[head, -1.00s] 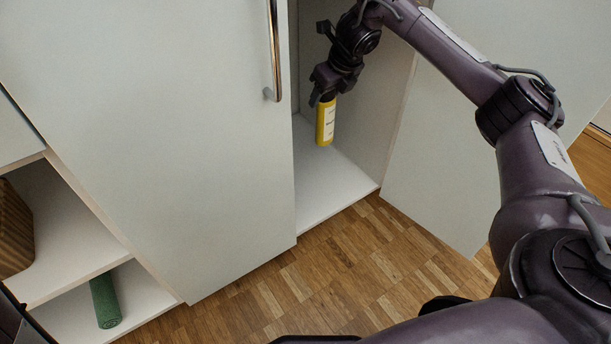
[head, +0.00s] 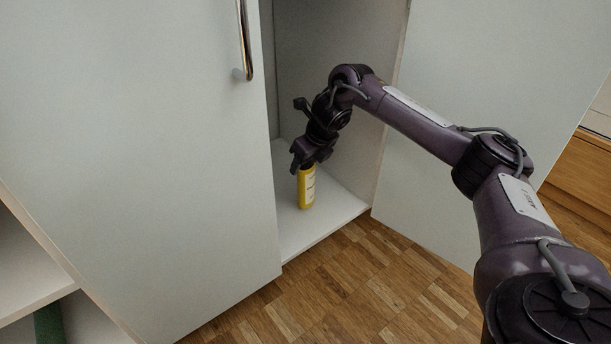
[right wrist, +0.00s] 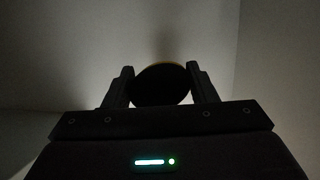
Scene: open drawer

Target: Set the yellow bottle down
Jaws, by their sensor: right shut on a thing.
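The yellow bottle (head: 307,188) with a white label is upright inside the open cabinet, low over its white floor (head: 340,208). I cannot tell for sure whether its base touches the floor. My right gripper (head: 304,166) is shut on the bottle's dark top from above. In the right wrist view, the bottle's round dark top (right wrist: 161,84) sits between the two fingers (right wrist: 160,88), with a thin yellow rim showing. My left gripper is not in view.
A closed white door (head: 150,150) with a metal handle (head: 244,45) stands left of the opening. An open door (head: 480,120) stands to the right. Wood parquet (head: 380,280) lies in front. A green object (head: 48,325) is at the lower left.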

